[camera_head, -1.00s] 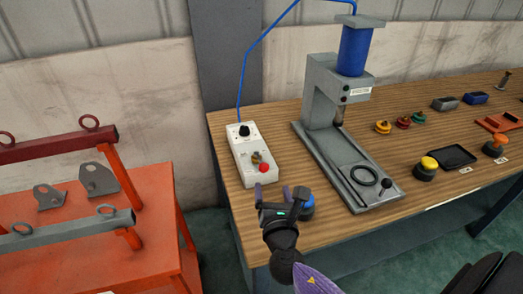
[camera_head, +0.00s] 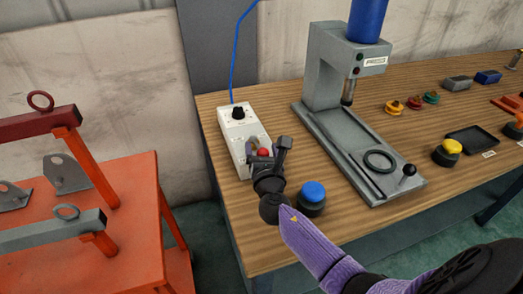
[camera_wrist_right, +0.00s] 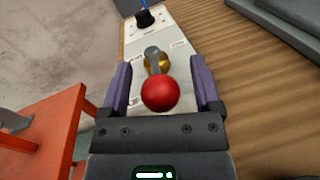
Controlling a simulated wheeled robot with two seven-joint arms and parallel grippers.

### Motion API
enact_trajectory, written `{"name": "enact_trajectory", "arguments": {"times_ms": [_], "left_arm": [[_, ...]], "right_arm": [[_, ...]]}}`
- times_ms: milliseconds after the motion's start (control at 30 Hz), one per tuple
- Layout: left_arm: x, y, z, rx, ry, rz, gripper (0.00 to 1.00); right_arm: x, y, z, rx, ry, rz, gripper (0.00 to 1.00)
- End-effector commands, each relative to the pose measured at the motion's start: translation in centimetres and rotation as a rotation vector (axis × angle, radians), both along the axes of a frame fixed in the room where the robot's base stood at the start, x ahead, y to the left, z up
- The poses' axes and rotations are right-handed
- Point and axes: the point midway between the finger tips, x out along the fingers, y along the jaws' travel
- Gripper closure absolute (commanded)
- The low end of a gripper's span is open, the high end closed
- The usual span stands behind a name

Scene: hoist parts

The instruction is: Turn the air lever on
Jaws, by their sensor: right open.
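The white control box (camera_head: 229,127) stands on the wooden table's left end and carries a black knob (camera_head: 238,113). In the right wrist view the small grey lever (camera_wrist_right: 152,53) on a brass base (camera_wrist_right: 157,66) sits between the knob and a round red button (camera_wrist_right: 160,94). In the head view my gripper partly covers the lever. My right gripper (camera_head: 267,148) is open over the near end of the box. In its wrist view its two purple fingers (camera_wrist_right: 160,64) stand on either side of the red button and lever, apart from both. My left gripper is out of view.
A blue-topped button (camera_head: 313,191) stands just right of my right gripper. A grey press (camera_head: 330,75) with a black ball handle (camera_head: 409,170) stands further right. An orange stand (camera_head: 120,215) with lifting brackets is at the left. A blue hose (camera_head: 234,60) rises behind the box.

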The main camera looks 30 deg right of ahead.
Motion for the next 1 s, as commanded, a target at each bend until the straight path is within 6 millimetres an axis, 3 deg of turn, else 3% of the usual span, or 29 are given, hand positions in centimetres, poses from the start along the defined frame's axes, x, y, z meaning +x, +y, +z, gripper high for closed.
{"name": "enact_trajectory", "arguments": {"times_ms": [333, 700, 1000], "left_arm": [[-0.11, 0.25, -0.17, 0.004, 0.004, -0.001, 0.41], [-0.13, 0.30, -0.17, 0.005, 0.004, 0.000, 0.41], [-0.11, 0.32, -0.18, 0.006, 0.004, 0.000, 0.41]], "right_arm": [[0.60, -0.30, 0.03, 0.000, 0.001, 0.000, 0.19], [0.58, -0.28, 0.01, 0.000, 0.001, 0.000, 0.98], [0.57, -0.27, 0.00, 0.000, 0.001, 0.000, 1.00]]}}
